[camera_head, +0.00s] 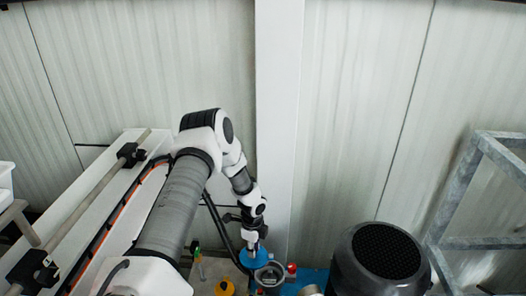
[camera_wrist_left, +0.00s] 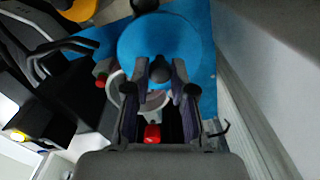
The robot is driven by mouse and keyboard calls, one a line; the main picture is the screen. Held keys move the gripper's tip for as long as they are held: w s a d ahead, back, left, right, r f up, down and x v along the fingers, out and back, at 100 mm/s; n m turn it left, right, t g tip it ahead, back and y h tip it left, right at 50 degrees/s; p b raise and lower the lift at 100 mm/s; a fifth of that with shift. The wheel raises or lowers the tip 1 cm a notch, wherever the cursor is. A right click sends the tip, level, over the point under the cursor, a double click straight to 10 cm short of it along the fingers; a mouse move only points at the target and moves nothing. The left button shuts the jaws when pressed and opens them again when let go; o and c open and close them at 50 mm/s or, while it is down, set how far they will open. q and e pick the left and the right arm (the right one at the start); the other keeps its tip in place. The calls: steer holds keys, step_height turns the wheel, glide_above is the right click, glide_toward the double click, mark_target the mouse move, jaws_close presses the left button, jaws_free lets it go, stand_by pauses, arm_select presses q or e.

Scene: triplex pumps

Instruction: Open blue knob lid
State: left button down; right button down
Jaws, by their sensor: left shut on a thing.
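The blue lid (camera_head: 253,259) is a round disc low in the middle of the head view, under my left gripper (camera_head: 252,246). In the left wrist view the blue lid (camera_wrist_left: 150,35) fills the top middle, with a dark knob (camera_wrist_left: 160,68) near its lower edge. The fingers of my left gripper (camera_wrist_left: 160,75) are shut on the knob, one on each side. My right gripper is in neither view.
A round grey-rimmed part (camera_head: 269,277) and a red piece (camera_head: 291,268) sit close right of the lid. A yellow part (camera_head: 224,287) is at its lower left. A large black-topped cylinder (camera_head: 385,255) and a metal frame (camera_head: 470,190) stand further right. A pale wall (camera_head: 350,110) rises behind.

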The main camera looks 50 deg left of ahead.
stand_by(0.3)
arm_select(q)
steer(key=c, duration=1)
jaws_free()
steer(key=shift+w, duration=0.1)
steer(key=shift+o, duration=0.2)
step_height(320, 180, up, 12)
